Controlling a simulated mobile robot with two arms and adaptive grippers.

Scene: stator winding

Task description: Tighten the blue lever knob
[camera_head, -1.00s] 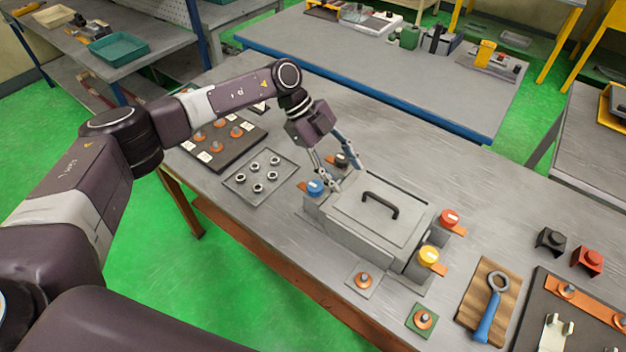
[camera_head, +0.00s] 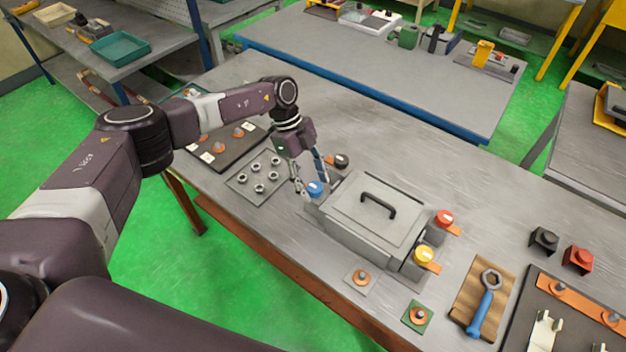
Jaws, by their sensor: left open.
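The blue lever knob (camera_head: 315,188) sits at the left front corner of a grey box (camera_head: 345,230) with a black-handled lid. My left gripper (camera_head: 312,184) points down over the blue knob, its two fingers apart, one on each side of the knob. I cannot tell whether the fingers touch it. The orange lever under the knob is mostly hidden by the gripper. My right gripper is not in view.
A black knob (camera_head: 341,160), a red knob (camera_head: 444,217) and a yellow knob (camera_head: 424,253) stand around the box. A tray of nuts (camera_head: 243,190) lies left of it. A blue wrench (camera_head: 482,312) lies on a wooden board at the right.

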